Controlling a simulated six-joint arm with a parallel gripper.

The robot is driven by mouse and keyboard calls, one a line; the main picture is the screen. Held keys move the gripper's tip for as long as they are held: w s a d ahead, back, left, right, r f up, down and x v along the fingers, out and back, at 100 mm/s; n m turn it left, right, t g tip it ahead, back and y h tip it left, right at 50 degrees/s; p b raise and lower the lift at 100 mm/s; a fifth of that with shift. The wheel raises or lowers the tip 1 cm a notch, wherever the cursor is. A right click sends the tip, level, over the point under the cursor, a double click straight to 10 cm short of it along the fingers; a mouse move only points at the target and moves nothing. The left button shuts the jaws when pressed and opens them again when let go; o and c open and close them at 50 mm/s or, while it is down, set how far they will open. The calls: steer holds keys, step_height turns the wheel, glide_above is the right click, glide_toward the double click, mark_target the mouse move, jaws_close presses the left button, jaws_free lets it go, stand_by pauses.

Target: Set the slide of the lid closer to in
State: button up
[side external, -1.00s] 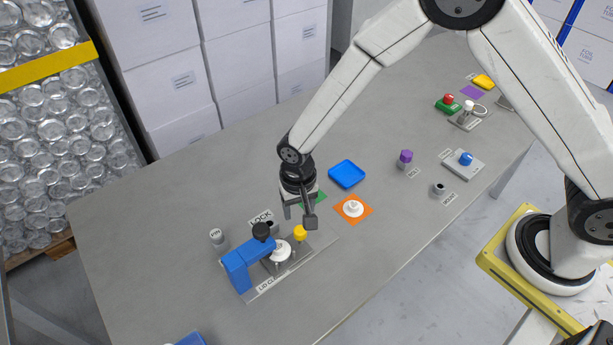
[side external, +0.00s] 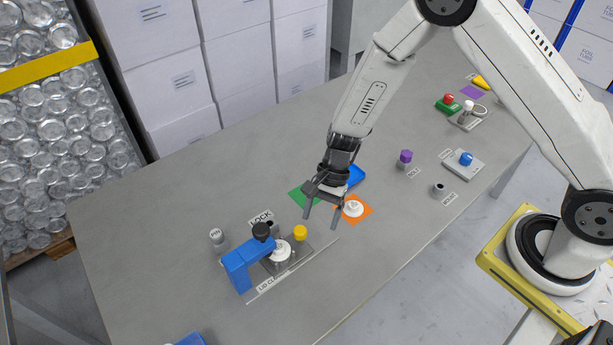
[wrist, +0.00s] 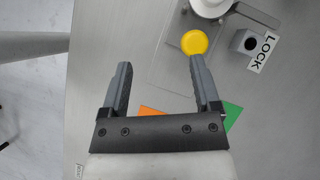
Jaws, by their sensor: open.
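A square block with a dark hole (wrist: 250,41) sits by the LOCK label (wrist: 263,53). My gripper (side external: 322,220) is open and empty, above the table to the right of the yellow knob and apart from it. In the wrist view the white piece is cut off at the top edge.
An orange mat (side external: 366,211) with a white part (side external: 353,208) lies below and right of my gripper. A green mat (side external: 298,197) and a blue tray (side external: 357,174) are close by, partly hidden.

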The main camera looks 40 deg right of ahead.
mark_target(300, 229)
steer(key=shift+w+d+r+m+t+y, duration=0.1)
steer(key=shift+w+d+m+t+y, duration=0.3)
steer(key=shift+m, duration=0.45)
steer(key=shift+w+d+f+m+t+y, duration=0.15)
steer(key=shift+w+m+t+y, duration=0.35)
steer(key=shift+m+y, duration=0.35)
steer(key=shift+w+d+r+m+t+y, duration=0.15)
steer(key=shift+w+d+m+t+y, duration=0.25)
steer(key=shift+m, duration=0.5)
steer(key=shift+a, duration=0.15)
steer(key=shift+x, duration=3.85)
jaws_close()
